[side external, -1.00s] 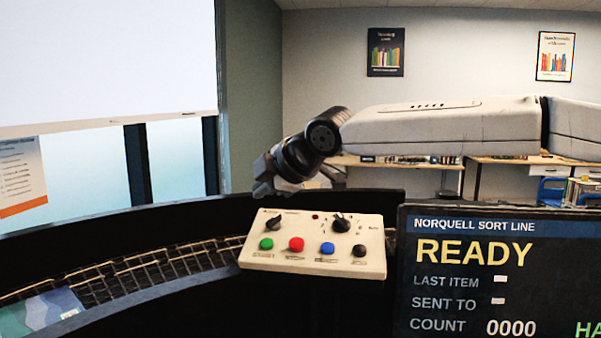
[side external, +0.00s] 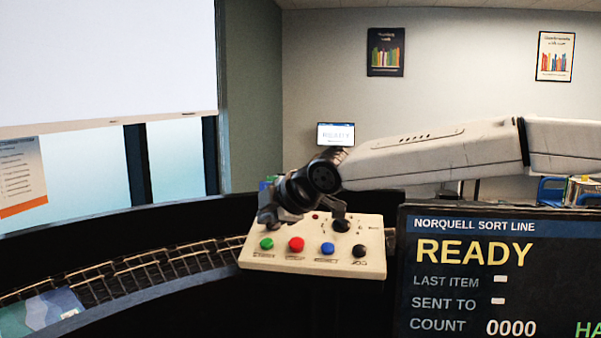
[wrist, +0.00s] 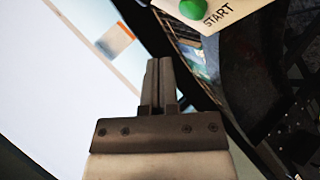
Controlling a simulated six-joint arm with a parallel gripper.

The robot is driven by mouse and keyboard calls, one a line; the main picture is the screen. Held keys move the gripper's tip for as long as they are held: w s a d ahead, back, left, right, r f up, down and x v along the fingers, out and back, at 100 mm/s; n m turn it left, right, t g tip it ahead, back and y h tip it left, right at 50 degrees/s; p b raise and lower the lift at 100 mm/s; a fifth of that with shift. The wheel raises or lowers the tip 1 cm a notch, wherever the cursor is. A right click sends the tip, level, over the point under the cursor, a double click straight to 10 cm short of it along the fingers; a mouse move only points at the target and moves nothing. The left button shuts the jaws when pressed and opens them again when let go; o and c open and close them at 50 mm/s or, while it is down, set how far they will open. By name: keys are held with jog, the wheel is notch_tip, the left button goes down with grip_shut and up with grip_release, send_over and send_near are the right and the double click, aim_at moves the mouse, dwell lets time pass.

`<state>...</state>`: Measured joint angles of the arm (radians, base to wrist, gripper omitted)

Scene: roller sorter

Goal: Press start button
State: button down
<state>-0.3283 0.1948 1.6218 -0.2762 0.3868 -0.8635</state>
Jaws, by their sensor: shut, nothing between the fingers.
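The start button is the green button (side external: 266,243) at the left of the front row on a cream control panel (side external: 310,262). In the wrist view the green button (wrist: 193,9) shows at the top edge, with the word START printed beside it. My gripper (side external: 268,221) is over the panel's back left part, close above the green button; it covers the left knob. In the wrist view my gripper (wrist: 158,62) has its two fingers together and empty. Its tips point toward the button, with a visible gap between them.
A red button (side external: 296,244), a blue button (side external: 328,249) and a black button (side external: 359,251) sit right of the green one. A black knob (side external: 341,225) is behind them. A screen (side external: 480,275) reading READY stands at right; a curved roller track (side external: 140,277) lies left.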

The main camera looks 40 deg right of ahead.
aim_at(267, 244)
jog(key=shift+w+d+f, duration=0.2)
jog(key=shift+f, duration=0.5)
jog(key=shift+w+d+f, duration=0.15)
jog(key=shift+f, duration=0.55)
